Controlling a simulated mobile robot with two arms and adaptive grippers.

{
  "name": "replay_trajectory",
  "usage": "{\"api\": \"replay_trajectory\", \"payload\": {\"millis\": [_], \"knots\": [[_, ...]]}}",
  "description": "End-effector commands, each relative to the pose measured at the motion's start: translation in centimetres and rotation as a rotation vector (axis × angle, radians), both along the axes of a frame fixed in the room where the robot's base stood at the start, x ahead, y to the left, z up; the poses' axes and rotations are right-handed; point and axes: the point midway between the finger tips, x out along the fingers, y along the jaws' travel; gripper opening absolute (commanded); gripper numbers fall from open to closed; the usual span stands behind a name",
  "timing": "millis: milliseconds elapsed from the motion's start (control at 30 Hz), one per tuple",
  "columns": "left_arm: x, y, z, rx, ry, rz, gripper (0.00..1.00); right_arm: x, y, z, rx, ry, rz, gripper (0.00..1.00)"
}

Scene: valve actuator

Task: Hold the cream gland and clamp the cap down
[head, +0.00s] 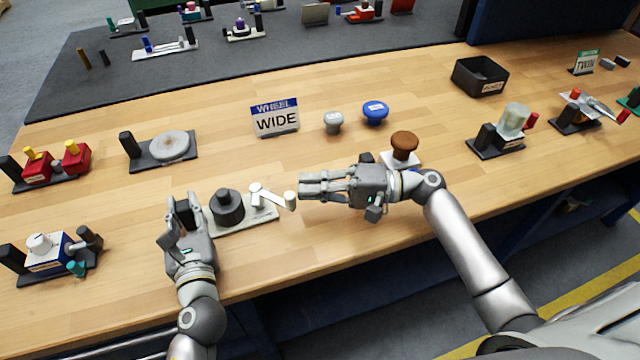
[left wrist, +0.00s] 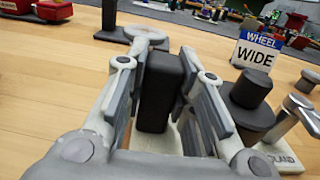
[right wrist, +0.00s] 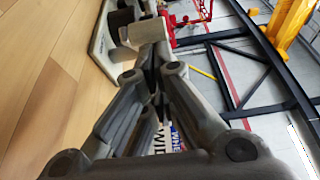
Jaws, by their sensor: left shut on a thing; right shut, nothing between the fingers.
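The cream gland (head: 246,220) is a cream base plate with a black post (left wrist: 160,90) at its left end, a dark grey stepped cap (head: 227,208) in the middle and a cream clamp lever (head: 272,196) at its right. The lever slopes toward the right and ends in a cream knob (head: 290,201). My left gripper (head: 182,208) is shut on the black post. My right gripper (head: 304,187) is shut and empty, its fingertips close beside the knob. The knob also shows past the fingertips in the right wrist view (right wrist: 147,30); whether they touch is unclear.
A "WHEEL WIDE" sign (head: 276,119) stands behind, with a grey knob (head: 333,122) and a blue knob (head: 375,112). A brown-knobbed device (head: 404,146) stands close behind my right gripper. A blue-white device (head: 48,252) sits left of my left gripper. Bare wood lies before the sign.

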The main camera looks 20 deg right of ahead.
Motion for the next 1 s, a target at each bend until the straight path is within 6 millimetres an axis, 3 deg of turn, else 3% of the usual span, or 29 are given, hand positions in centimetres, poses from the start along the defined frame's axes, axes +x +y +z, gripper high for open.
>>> {"api": "replay_trajectory", "payload": {"millis": [1000], "knots": [[-0.1,0.0,-0.6,0.0,0.011,0.0,0.0,-1.5,0.9,-0.2,0.0,0.002,-0.131,0.0]]}}
